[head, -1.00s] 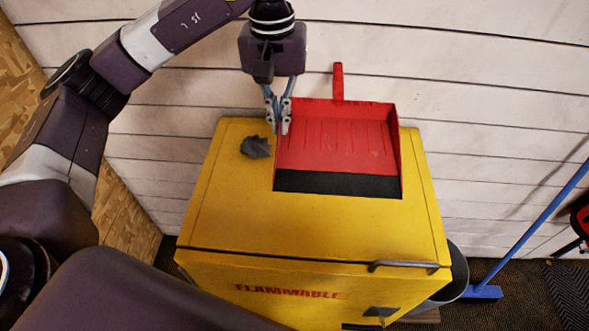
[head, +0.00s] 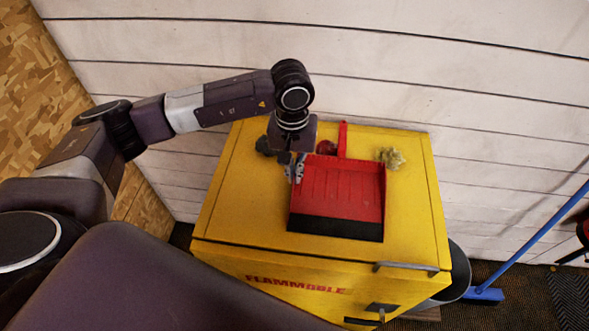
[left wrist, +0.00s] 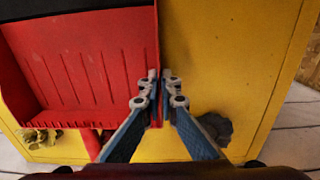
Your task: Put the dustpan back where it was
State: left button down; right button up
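The red dustpan (head: 340,190) with a black front lip is over the yellow cabinet's top (head: 415,215), its handle pointing to the wall. It looks level and low, on or just above the top; I cannot tell if it touches. My left gripper (head: 297,172) comes down at the pan's left side wall. In the left wrist view the pan (left wrist: 80,70) lies left of the fingers (left wrist: 160,78), which are closed on its thin side wall. My right gripper is not in view.
A dark grey crumpled piece (head: 263,145) lies left of the gripper on the cabinet. A red round object (head: 326,147) and a yellowish crumpled piece (head: 391,158) lie behind the pan near the handle. A blue broom (head: 530,245) and a grey bin (head: 458,275) stand at right.

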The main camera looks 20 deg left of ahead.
pick_arm(q)
jog(key=shift+f, duration=0.1)
jog(key=c, duration=2.2)
grip_release()
jog(key=shift+o, duration=0.2)
